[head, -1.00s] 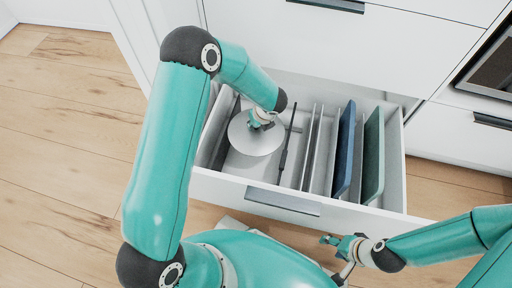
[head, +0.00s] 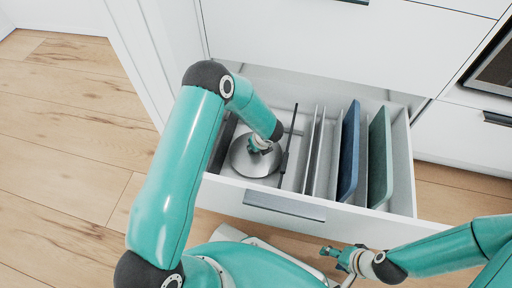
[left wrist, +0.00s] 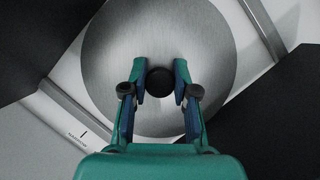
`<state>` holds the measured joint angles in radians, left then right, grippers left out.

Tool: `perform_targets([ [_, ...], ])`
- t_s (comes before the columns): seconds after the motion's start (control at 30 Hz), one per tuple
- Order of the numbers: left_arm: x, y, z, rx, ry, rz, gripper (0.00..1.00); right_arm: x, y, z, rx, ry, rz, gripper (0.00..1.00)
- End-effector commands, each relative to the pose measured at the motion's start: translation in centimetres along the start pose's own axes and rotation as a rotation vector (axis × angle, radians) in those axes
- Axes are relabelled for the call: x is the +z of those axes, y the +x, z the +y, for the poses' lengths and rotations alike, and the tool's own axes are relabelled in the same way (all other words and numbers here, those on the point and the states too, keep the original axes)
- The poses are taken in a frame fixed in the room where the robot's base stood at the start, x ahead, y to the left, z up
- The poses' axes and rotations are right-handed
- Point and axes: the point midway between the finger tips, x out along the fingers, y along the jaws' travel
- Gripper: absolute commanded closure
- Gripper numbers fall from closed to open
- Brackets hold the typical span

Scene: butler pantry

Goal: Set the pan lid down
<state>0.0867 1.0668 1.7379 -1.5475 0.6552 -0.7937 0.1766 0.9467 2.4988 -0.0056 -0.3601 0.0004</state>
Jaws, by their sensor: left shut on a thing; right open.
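The pan lid (head: 250,166) is a round, brushed-metal disc in the left part of the open drawer (head: 270,203). It lies roughly flat, but I cannot tell whether it touches the drawer floor. In the left wrist view, the lid (left wrist: 110,65) has a round black knob (left wrist: 160,82) at its middle. My left gripper (left wrist: 161,88) is around that knob and shut on it; in the head view, the same gripper (head: 260,146) is partly hidden by its own arm. My right gripper (head: 330,253) is open and empty in front of the drawer, to the right.
A dark upright divider (head: 288,146) stands just right of the lid. Further right are thin upright grey sheets (head: 315,150), a blue board (head: 349,150) and a green board (head: 379,160). The drawer's left wall is close to the lid.

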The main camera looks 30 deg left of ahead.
Motion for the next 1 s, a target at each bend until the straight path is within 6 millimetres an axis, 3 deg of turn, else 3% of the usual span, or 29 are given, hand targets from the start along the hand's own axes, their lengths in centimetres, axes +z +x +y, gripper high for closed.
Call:
perform_targets([
  [0.73,-0.3,0.9,-0.1,-0.001,0.000,-0.002,1.00,0.0,1.2,0.4,0.000,0.000,0.000,0.41],
  [0.77,-0.4,1.0,0.0,0.000,0.000,-0.001,0.67,0.0,1.2,0.4,0.000,0.000,0.000,0.41],
  [0.8,-0.4,1.0,0.0,0.000,0.000,-0.001,0.60,0.0,1.2,0.4,0.000,0.000,0.000,0.41],
  [0.9,-0.4,1.0,0.0,0.000,0.000,-0.001,0.47,0.0,1.2,0.4,0.000,0.000,0.000,0.41],
  [1.0,-0.4,1.0,0.0,0.000,0.000,0.000,0.47,0.0,1.2,0.4,0.000,0.000,0.000,0.41],
])
